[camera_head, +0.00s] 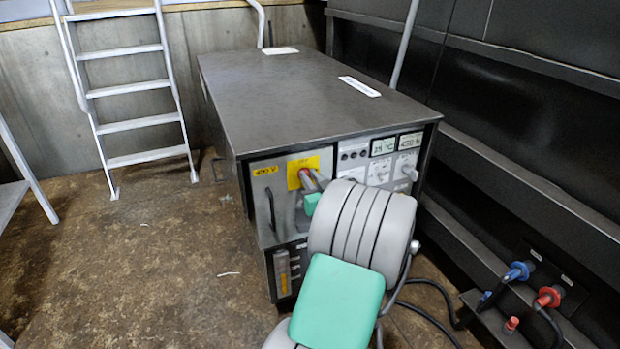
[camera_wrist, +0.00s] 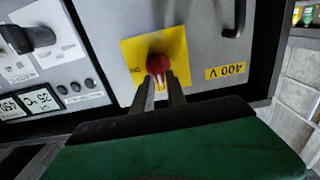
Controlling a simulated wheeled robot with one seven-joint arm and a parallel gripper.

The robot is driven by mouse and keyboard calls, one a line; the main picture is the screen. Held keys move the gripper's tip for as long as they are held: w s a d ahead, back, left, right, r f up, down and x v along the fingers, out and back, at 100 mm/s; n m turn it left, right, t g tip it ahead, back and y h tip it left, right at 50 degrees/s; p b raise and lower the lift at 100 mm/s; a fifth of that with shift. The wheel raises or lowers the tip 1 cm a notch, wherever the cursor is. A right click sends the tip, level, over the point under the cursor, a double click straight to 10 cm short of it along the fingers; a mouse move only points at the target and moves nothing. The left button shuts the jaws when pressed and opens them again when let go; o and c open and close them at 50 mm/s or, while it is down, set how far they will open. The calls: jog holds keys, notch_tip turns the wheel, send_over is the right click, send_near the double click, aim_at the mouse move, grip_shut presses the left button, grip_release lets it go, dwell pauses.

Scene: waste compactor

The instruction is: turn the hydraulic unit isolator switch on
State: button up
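The isolator switch is a red rotary knob (camera_wrist: 166,67) on a yellow plate (camera_wrist: 130,50), on the front panel of a dark cabinet. The wrist view shows it upside down, with the knob's grip running roughly up and down the picture. My gripper (camera_wrist: 160,84) has its two dark fingers close together, one on each side of the red grip, and looks shut on it. In the head view my gripper (camera_head: 309,180) reaches the yellow plate (camera_head: 293,170), and its fingers mostly hide the knob.
The cabinet (camera_head: 300,95) has a 400 V label (camera_head: 265,171), a black handle (camera_head: 270,208), and displays (camera_head: 383,147) and knobs to the right. Blue (camera_head: 518,271) and red (camera_head: 548,297) connectors with cables sit at the lower right. A ladder (camera_head: 137,88) stands at left; the floor there is open.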

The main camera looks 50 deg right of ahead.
grip_shut()
jog(key=shift+m, duration=0.3)
jog(key=m+p, duration=0.2)
jog(key=m, duration=0.3)
jog(key=d+f+m+p, duration=0.1)
jog(key=m, duration=0.5)
jog(key=m+p, duration=0.2)
jog(key=m, duration=0.4)
jog(key=shift+s+d+f+p, duration=0.15)
jog(key=shift+s+f+p, duration=0.1)
jog(key=shift+s+p, duration=0.1)
jog(key=shift+m, duration=0.3)
jog(key=shift+o, duration=2.1)
grip_release()
